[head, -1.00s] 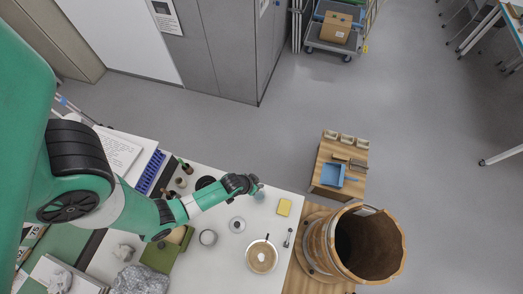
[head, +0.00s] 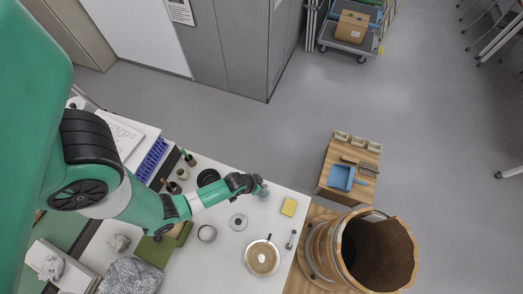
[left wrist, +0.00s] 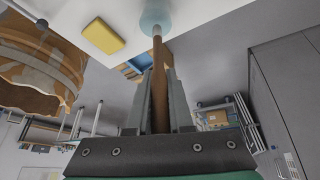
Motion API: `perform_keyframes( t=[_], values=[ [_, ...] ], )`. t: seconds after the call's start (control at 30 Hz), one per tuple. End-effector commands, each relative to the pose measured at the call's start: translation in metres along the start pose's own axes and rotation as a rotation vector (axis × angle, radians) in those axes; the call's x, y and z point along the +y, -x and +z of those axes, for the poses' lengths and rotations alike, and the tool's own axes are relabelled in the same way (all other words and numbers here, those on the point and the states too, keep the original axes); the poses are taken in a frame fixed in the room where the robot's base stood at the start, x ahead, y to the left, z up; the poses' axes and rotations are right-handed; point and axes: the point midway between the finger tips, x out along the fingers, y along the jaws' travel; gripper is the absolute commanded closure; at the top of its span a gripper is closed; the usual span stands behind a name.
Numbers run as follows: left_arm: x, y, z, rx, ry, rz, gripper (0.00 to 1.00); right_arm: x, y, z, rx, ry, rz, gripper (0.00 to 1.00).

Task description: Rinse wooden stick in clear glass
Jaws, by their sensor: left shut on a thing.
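My left gripper (left wrist: 159,75) is shut on the wooden stick (left wrist: 159,85), a brown shaft running between its fingers in the left wrist view. The stick's far end has a pale section that meets the clear glass (left wrist: 157,18), a bluish see-through round shape at the top edge. I cannot tell how deep the tip is in it. In the head view my left gripper (head: 256,186) is over the white table, right beside the glass (head: 263,191). The stick is too small to make out there. My right gripper is not in view.
A yellow sponge (head: 289,207) lies right of the glass. A large wooden barrel (head: 325,250) stands at the right.

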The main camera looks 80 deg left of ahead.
Motion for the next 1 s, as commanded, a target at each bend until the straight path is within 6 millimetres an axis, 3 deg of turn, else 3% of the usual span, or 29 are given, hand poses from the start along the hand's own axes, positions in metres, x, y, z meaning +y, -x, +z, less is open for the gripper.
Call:
perform_keyframes(
  t=[0.5,1.0],
  values=[
    [0.0,-0.047,0.019,0.001,-0.001,0.0,1.0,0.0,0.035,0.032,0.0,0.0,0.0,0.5],
    [0.0,-0.051,0.021,0.001,-0.001,0.0,1.0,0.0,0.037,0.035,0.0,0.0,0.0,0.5]
  ],
)
